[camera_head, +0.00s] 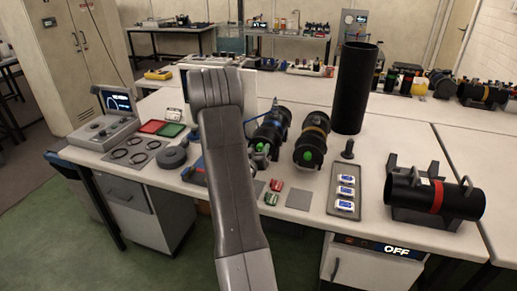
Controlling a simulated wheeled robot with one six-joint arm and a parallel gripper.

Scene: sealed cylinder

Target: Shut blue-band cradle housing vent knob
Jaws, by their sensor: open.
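The blue-band cylinder (271,127) is a black cylinder lying in a cradle on the bench, just right of my arm. A green knob (259,147) shows at its near end; whether it is open or shut is too small to tell. My arm rises through the middle of the view and hides part of the bench left of this cylinder. My gripper is not visible; it seems hidden behind my arm.
A yellow-band cylinder (313,137) with a green knob lies close on the right. A tall black tube (356,88) stands behind it. A red-band cylinder (436,197) rests in a cradle at right. A tray (344,206) and small red and green pieces lie in front.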

